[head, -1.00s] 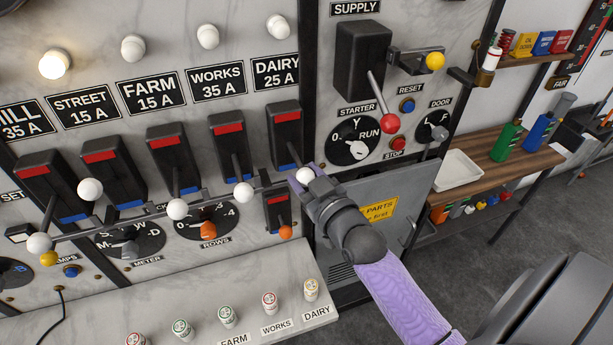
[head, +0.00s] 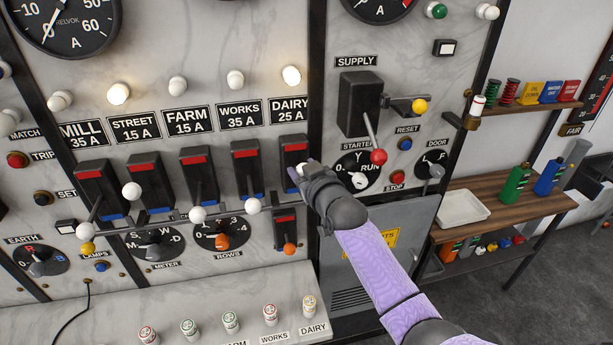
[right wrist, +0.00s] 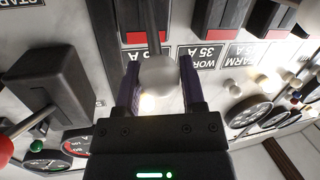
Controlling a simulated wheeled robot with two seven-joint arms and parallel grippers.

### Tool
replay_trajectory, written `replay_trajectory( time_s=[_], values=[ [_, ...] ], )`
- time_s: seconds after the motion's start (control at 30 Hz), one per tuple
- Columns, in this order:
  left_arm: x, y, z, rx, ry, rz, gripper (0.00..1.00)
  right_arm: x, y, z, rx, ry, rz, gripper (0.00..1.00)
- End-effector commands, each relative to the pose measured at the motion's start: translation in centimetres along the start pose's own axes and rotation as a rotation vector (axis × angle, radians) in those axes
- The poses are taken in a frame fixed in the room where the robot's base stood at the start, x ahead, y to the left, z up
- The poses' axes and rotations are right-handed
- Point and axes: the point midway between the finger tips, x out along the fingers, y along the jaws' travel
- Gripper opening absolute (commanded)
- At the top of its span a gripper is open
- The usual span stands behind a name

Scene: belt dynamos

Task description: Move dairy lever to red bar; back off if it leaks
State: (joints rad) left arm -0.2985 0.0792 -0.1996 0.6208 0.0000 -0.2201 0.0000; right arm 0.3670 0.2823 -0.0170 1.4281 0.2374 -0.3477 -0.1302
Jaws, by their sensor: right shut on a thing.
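The dairy lever is at the right end of the switch row, on the black dairy switch (head: 294,153) under the DAIRY 25 A label (head: 289,110). My right gripper (head: 298,172) is shut on its white knob in the head view. In the right wrist view the knob (right wrist: 158,72) sits between the two fingers, with the shaft running up past the red bar (right wrist: 132,38). In the head view the dairy switch's red bar (head: 294,147) is just above the gripper; its lower part is hidden. The dairy lamp (head: 291,76) is lit. My left gripper is not in view.
The works lever knob (head: 253,205) is close on the left, lower than my gripper. A small switch with an orange knob (head: 289,249) is below. The supply switch (head: 358,104) and its red-knobbed lever (head: 378,156) are on the right. The street lamp (head: 118,94) is lit.

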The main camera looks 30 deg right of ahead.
Motion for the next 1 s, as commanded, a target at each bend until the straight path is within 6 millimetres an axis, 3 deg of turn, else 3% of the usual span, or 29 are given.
replay_trajectory(
  time_s=[0.67,0.7,0.83,1.0],
  values=[
    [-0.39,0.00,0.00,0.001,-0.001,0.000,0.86,0.33,0.30,-0.80,-0.001,0.007,0.003,0.00],
    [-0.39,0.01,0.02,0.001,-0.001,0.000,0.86,0.33,0.30,-0.79,-0.001,0.007,0.003,0.59],
    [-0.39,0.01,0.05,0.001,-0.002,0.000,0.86,0.32,0.26,-0.71,0.000,0.004,0.002,0.86],
    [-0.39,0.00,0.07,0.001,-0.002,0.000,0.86,0.31,0.22,-0.63,0.000,0.002,0.001,0.86]
  ],
)
